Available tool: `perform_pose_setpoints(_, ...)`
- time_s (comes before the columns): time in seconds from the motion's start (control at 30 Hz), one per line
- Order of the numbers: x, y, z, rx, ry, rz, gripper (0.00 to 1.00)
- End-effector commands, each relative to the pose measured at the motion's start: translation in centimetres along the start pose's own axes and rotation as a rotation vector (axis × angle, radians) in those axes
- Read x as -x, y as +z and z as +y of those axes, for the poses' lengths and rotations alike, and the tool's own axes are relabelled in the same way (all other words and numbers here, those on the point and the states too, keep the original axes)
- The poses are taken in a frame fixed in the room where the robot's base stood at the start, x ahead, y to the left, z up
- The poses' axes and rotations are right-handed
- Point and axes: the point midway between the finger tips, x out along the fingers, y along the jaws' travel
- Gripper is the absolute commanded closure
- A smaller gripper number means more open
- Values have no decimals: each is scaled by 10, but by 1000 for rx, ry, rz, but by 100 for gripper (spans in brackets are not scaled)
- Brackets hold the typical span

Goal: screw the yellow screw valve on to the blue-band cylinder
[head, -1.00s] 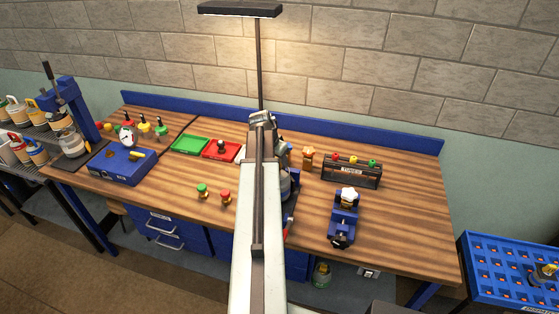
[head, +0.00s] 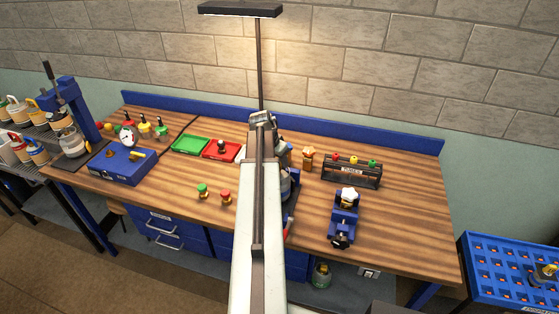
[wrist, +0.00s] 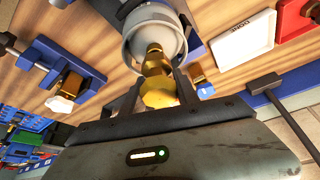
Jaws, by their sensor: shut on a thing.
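In the wrist view the yellow screw valve (wrist: 160,96) sits between the two fingers of my gripper (wrist: 157,88), which is shut on it. The valve is lined up with the brass neck (wrist: 155,62) of a pale grey cylinder (wrist: 150,32) and looks in contact with it; how far it is threaded I cannot tell. No blue band shows clearly on this cylinder.
A blue vise (head: 343,222) with a white-topped piece stands right of the arm. A white "DONE" tray (wrist: 246,38) lies near the cylinder. Green (head: 202,190) and red (head: 226,197) valves stand left.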

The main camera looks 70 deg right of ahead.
Motion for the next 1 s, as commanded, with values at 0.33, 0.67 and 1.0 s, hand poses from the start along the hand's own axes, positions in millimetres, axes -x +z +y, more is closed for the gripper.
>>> perform_pose_setpoints(0.33,-5,2,0,0,0,0,100)
perform_pose_setpoints(0.67,-13,5,0,0,0,0,100)
perform_pose_setpoints(1.0,-21,9,0,0,0,0,100)
